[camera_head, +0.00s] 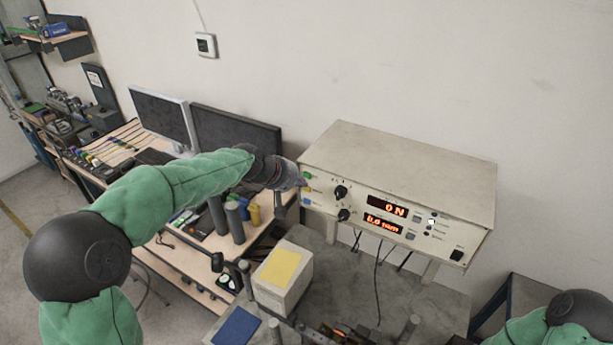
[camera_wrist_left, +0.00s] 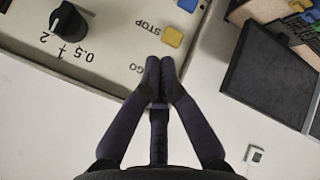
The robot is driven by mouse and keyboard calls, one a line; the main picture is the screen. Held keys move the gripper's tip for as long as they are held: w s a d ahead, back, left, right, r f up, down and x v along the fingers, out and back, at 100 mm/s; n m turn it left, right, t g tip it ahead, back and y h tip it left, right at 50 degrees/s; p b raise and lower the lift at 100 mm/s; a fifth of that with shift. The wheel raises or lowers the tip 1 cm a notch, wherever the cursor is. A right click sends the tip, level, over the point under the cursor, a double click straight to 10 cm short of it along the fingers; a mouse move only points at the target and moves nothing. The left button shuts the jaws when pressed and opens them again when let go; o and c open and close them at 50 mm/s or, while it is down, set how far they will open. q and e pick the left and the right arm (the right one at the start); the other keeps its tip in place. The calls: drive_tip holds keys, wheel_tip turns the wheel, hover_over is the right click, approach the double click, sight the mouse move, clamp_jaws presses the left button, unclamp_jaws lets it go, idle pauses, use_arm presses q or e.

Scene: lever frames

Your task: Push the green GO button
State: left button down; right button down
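The green GO button (camera_head: 307,175) is the top one in a column at the left end of the beige control box's front panel (camera_head: 350,208). My left gripper (camera_head: 299,182) is at that end, its tips right beside the button in the head view. In the left wrist view the fingers (camera_wrist_left: 160,78) are shut together with nothing between them. Their tips cover the spot beside the GO label (camera_wrist_left: 137,68), so the button is hidden there. I cannot tell whether they touch it. My right gripper is out of view.
A yellow STOP button (camera_wrist_left: 172,37) and a blue button (camera_wrist_left: 188,5) sit close by in the same column. A black knob (camera_head: 341,192) is to the right. The upper display (camera_head: 388,207) reads ON. Monitors (camera_head: 235,128) stand left behind my forearm.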

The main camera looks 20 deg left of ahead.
use_arm(q)
drive_tip(key=shift+w, duration=0.1)
idle(0.5)
drive_tip(key=shift+w, duration=0.35)
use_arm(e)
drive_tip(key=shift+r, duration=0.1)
use_arm(q)
drive_tip(key=shift+w+d, duration=0.1)
drive_tip(key=shift+w, duration=0.2)
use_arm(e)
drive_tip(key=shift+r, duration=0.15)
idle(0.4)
use_arm(q)
drive_tip(key=shift+s, duration=0.75)
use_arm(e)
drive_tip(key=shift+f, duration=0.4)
